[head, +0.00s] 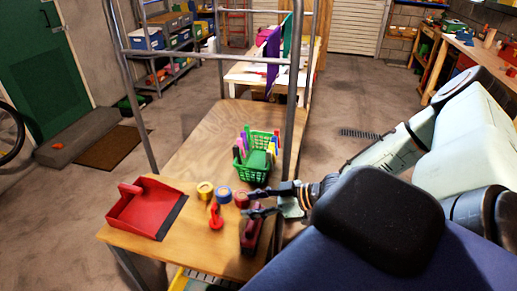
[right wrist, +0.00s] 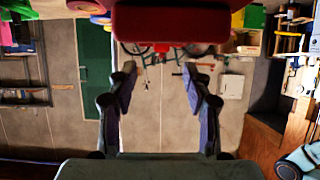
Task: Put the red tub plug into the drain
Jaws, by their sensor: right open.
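A small red piece with an upright knob (head: 215,217) stands near the front of the wooden table; it may be the tub plug, but it is too small to be sure. My right gripper (head: 259,201) is open over the table's right side, to the right of this red piece. It is beside the tape rolls and just above a dark red block. In the right wrist view, the open fingers (right wrist: 161,85) have nothing between them. A dark red body (right wrist: 160,22) fills the top centre there. A dark slotted grate (head: 360,133) lies in the floor beyond the table. My left gripper is out of view.
The table (head: 190,155) holds a red dustpan (head: 146,207), a green basket (head: 256,158) of coloured items, and yellow (head: 205,190), blue (head: 223,195) and red (head: 241,199) rolls. The dark red block (head: 250,236) is at the front. Metal posts rise from the table. Floor to the right is open.

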